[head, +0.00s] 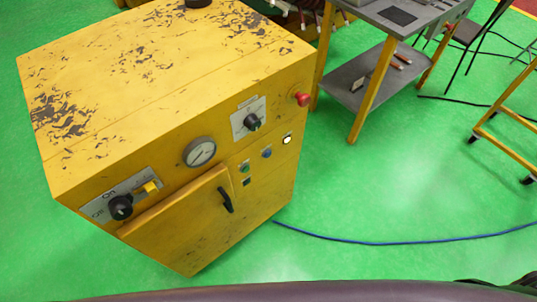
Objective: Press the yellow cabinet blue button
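The yellow cabinet (165,85) stands at the left in the head view, with worn, chipped paint on its top. The small round blue button (267,153) is on its front panel, right of the green button (244,167) and left of a white button (287,139). A black knob (252,122) on a pale plate sits above the blue button. A red knob (302,99) sticks out at the upper right of the front. Nothing covers the blue button. Neither of my grippers shows in the head view.
A gauge (200,152), a switch plate (121,207) and a door with a black handle (226,200) are also on the front. A yellow-legged workbench (361,80) stands behind right. A blue cable (400,243) crosses the green floor. A yellow wheeled frame (505,145) is far right.

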